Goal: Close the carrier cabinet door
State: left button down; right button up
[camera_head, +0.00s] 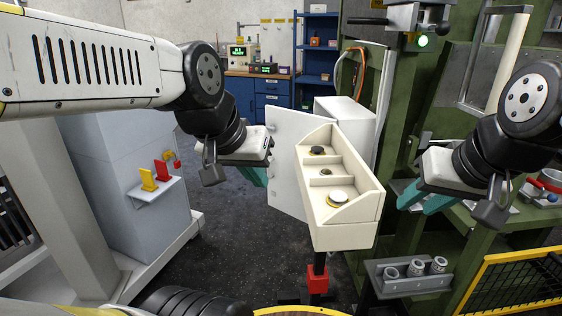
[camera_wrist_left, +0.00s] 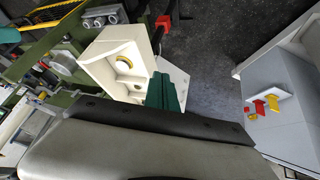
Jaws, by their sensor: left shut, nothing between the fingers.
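The carrier cabinet (camera_head: 348,118) is a white box behind the cream tray in the head view. Its door (camera_head: 286,160) is a pale upright panel standing open to the left of the tray. In the left wrist view a pale panel (camera_wrist_left: 179,77) shows beside the fingers. My left gripper (camera_head: 257,176) is shut and empty at the door's left side, close to it; I cannot tell if they touch. Its green fingers also show in the wrist view (camera_wrist_left: 166,92). My right gripper (camera_head: 420,196) hangs at the right, away from the door; its finger gap is unclear.
The cream tray (camera_head: 360,222) holds small round parts in compartments and stands right of the door; it also shows in the wrist view (camera_wrist_left: 108,79). A green machine frame (camera_head: 402,120) rises behind. A grey cabinet (camera_head: 110,170) stands left. Dark floor (camera_head: 225,225) is clear between.

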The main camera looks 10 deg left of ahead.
aim_at(292, 125)
jog(key=j+z, duration=0.1)
jog(key=j, duration=0.25)
jog(key=k+j+z, duration=0.15)
jog(key=j, duration=0.15)
jog(key=j+z, duration=0.1)
jog(key=j, duration=0.2)
jog(key=i+j+z, duration=0.25)
jog(key=j, duration=0.3)
jog(key=i+j+z, duration=0.1)
jog(key=j, duration=0.15)
jog(key=i+j+z, duration=0.1)
